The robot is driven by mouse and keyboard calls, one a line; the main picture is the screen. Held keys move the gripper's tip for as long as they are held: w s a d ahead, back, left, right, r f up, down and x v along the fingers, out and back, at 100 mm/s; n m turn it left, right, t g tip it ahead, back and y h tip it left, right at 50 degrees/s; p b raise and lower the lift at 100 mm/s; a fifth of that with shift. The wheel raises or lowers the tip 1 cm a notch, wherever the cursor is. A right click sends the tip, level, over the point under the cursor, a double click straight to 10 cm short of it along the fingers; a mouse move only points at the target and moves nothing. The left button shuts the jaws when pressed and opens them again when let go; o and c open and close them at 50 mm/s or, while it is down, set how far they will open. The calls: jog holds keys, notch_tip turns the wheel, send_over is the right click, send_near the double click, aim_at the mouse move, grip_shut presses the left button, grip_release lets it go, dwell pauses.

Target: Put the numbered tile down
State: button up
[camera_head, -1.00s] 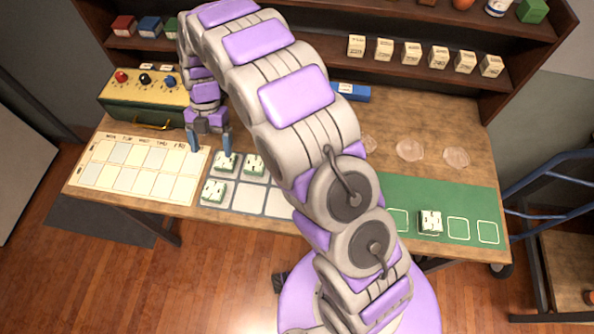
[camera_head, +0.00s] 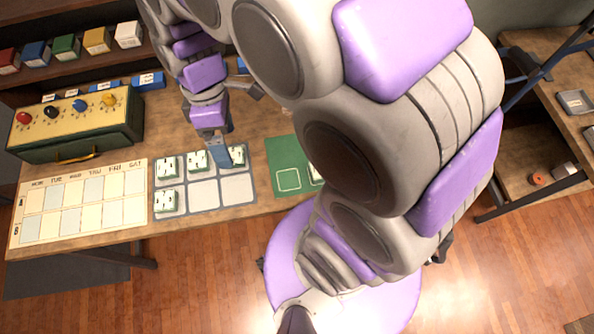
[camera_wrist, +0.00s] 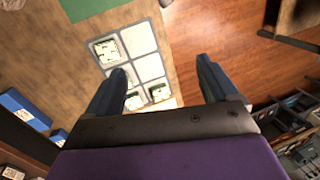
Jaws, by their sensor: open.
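My gripper (camera_head: 221,153) is over the right end of the grey tray's back row. In the wrist view its two blue fingers (camera_wrist: 163,68) stand wide apart with nothing between them. A numbered tile (camera_head: 237,155), white on green, lies in the tray's back right cell, just beside the fingers. In the wrist view it shows flat in its cell (camera_wrist: 106,50), clear of the fingers. Other tiles lie in the back left cell (camera_head: 167,166), back middle cell (camera_head: 197,161) and front left cell (camera_head: 165,201). The grey tray (camera_head: 203,193) has empty front middle and right cells. Digits are too small to read.
A weekday chart board (camera_head: 82,203) lies left of the tray. A green box with knobs (camera_head: 75,128) stands behind it. A green mat (camera_head: 284,155) lies to the right, mostly hidden by my arm. A shelf with coloured boxes (camera_head: 67,47) is at the back.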

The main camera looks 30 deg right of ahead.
jog(key=s+d+m, duration=0.3)
jog(key=s+m, duration=0.3)
jog(key=s, duration=0.1)
jog(key=s+d+m+h, duration=0.1)
jog(key=s+d+m, duration=0.3)
jog(key=s+m, duration=0.2)
jog(key=shift+s+d+r+t, duration=0.25)
jog(key=shift+s+t, duration=0.15)
jog(key=shift+s, duration=0.6)
